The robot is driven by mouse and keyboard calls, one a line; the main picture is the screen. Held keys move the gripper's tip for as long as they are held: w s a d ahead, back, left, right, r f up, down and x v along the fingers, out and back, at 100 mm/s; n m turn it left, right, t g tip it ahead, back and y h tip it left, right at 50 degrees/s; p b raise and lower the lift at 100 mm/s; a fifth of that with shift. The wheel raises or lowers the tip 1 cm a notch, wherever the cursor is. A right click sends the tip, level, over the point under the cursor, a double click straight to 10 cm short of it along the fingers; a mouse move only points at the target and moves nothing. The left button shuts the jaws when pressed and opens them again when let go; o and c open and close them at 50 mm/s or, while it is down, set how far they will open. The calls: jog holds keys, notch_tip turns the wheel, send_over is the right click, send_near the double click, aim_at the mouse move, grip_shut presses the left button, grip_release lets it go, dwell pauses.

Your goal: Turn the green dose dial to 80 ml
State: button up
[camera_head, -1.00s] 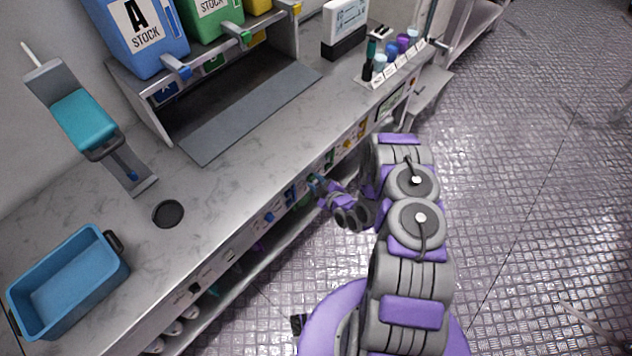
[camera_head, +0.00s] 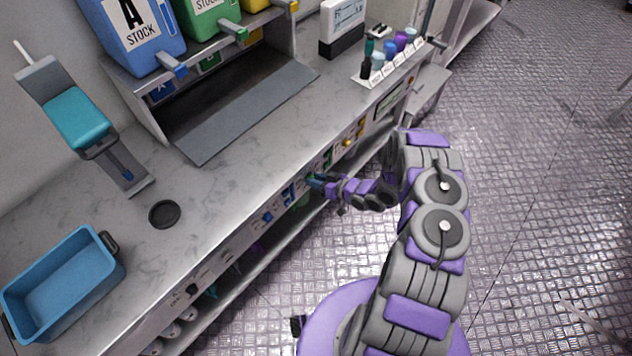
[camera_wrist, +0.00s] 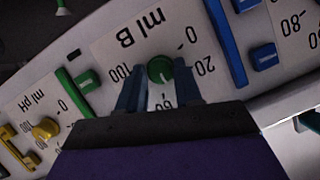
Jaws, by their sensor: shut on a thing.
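The green dose dial (camera_wrist: 160,69) is a round knob on a white panel labelled "ml B" in the wrist view. The numbers 0, 20, 60 and 100 show around it, upside down; 80 is hidden. My gripper (camera_wrist: 158,88) has a blue finger on each side of the dial and is shut on it. A pale mark on the dial is too small to read surely against the scale. In the head view my gripper (camera_head: 314,181) reaches the counter's front panel, and the dial is hidden there.
A yellow knob (camera_wrist: 45,129) and a yellow slider are to the left on the panel. A green slider (camera_wrist: 75,92) and a blue slider (camera_wrist: 227,45) flank the dial. A blue bin (camera_head: 62,285) stands on the counter. Stock containers stand at the back.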

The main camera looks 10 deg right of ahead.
jog(key=shift+w+d+f+m+g+y+b, duration=0.1)
jog(key=shift+f+m+y+b, duration=0.1)
jog(key=shift+m+y+b, duration=1.15)
jog(key=shift+w+d+f+m+g+y+b, duration=0.15)
jog(key=shift+m+y+b, duration=0.35)
jog(key=shift+m+b, duration=1.6)
jog(key=shift+s+d+f+m+g+y+b, duration=0.1)
jog(key=shift+f+m+y+b, duration=0.1)
jog(key=shift+m+y+b, duration=1.15)
jog(key=shift+m+h, duration=0.3)
jog(key=shift+m, duration=0.5)
jog(key=o, duration=0.8)
jog(key=shift+w, duration=0.15)
jog(key=shift+o, duration=1.1)
jog(key=shift+d, duration=0.1)
